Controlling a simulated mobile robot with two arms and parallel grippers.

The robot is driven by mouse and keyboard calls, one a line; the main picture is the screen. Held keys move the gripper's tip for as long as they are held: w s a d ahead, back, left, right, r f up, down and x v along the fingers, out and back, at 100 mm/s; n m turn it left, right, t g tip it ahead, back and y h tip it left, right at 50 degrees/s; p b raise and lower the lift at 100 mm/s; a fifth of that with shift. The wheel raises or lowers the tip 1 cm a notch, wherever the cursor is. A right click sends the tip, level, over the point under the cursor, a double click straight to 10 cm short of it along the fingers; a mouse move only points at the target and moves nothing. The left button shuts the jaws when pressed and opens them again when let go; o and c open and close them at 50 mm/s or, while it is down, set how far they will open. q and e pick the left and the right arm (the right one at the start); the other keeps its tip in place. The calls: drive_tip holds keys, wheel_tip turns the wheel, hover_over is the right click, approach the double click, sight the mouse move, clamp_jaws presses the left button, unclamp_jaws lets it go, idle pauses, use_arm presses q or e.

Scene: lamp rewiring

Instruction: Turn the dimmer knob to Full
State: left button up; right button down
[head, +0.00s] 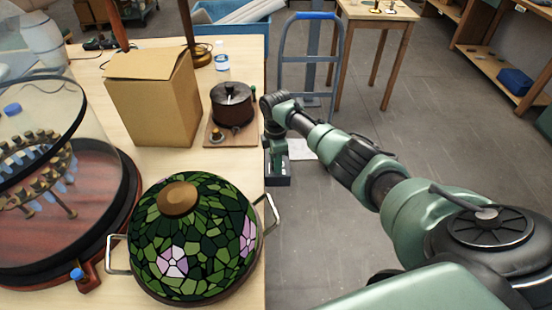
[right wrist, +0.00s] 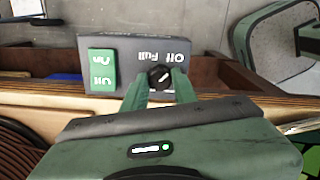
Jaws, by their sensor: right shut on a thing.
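The dimmer knob (right wrist: 160,77) is black and round with a pale slanted mark. It is on a grey control box (right wrist: 125,48) whose "Off" and "Full" labels read upside down above the knob. Which label the mark points to I cannot tell. My right gripper (right wrist: 161,84) is shut on the knob, a green finger on each side. In the head view my right gripper (head: 276,152) reaches down at the table's right edge, over the dark box (head: 279,180); the knob is hidden there. My left gripper is not in view.
A green rocker switch (right wrist: 102,69) is beside the knob. On the wooden table (head: 80,65) stand a stained-glass lampshade (head: 200,235), a cardboard box (head: 150,100), a dark pot-shaped device (head: 232,105) and a glass-covered stand (head: 50,180). A blue hand truck (head: 312,50) stands beyond.

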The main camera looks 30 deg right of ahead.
drive_tip(key=m, duration=0.1)
drive_tip(key=m+p, duration=0.1)
drive_tip(key=m, duration=0.2)
drive_tip(key=shift+w+r+m+p, duration=0.1)
drive_tip(key=shift+r+m+p, duration=0.15)
drive_tip(key=shift+m+p, duration=0.1)
drive_tip(key=m+p, duration=0.1)
drive_tip(key=m, duration=0.3)
drive_tip(key=shift+m, duration=0.25)
drive_tip(key=m+p, duration=0.1)
drive_tip(key=m, duration=0.3)
drive_tip(key=shift+d+m, duration=0.1)
drive_tip(key=shift+m, duration=0.2)
drive_tip(key=m+p, duration=0.1)
drive_tip(key=m, duration=0.3)
drive_tip(key=shift+w, duration=0.1)
drive_tip(key=m+p, duration=0.1)
drive_tip(key=m, duration=0.8)
drive_tip(key=shift+m, duration=0.3)
drive_tip(key=m, duration=0.5)
drive_tip(key=shift+d+p, duration=0.1)
drive_tip(key=shift+p, duration=0.25)
drive_tip(key=shift+m, duration=2.4)
